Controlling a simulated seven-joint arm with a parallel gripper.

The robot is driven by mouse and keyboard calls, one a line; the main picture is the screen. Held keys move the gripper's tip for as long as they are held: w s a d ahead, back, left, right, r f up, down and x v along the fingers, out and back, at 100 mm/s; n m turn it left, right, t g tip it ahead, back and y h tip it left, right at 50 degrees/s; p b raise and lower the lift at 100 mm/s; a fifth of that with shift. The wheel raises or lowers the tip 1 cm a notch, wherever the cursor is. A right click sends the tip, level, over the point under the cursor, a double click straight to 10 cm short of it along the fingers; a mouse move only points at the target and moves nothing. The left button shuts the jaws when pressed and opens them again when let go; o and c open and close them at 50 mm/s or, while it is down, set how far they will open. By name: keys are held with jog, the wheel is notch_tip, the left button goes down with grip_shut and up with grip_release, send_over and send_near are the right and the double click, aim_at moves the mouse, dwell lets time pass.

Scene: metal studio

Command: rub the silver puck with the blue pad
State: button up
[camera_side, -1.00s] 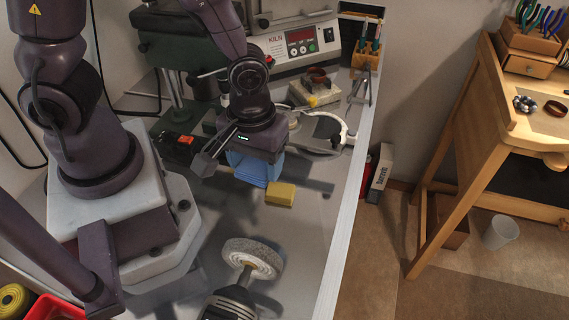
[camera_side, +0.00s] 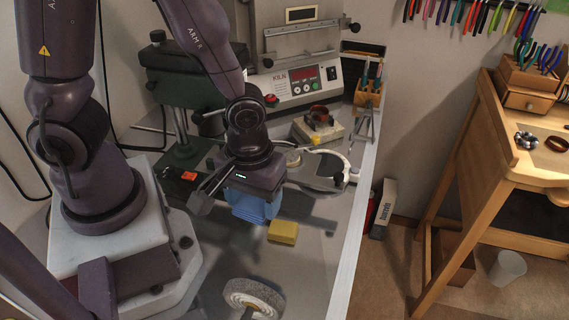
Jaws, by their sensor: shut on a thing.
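My gripper (camera_side: 252,190) points down over the grey bench and is shut on the blue pad (camera_side: 256,209), which shows just under the jaws. Whether the pad touches anything beneath it cannot be told, as the gripper and pad hide that spot. A small pale round disc (camera_side: 294,158), which may be the silver puck, shows just behind and right of my gripper, apart from the pad. I cannot be sure that it is the puck.
A yellow block (camera_side: 283,232) lies just right and in front of the pad. A polishing wheel (camera_side: 253,298) stands at the front. A kiln (camera_side: 303,85), a dark disc (camera_side: 323,170) and a white curved frame (camera_side: 347,160) are behind. The bench's right edge (camera_side: 352,240) is near.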

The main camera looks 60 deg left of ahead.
notch_tip(320, 180, up, 11)
jog(key=m, duration=2.4)
send_over(291, 157)
notch_tip(291, 157, down, 5)
jog(key=shift+f, duration=4.6)
jog(key=o, duration=0.3)
jog(key=c, duration=0.6)
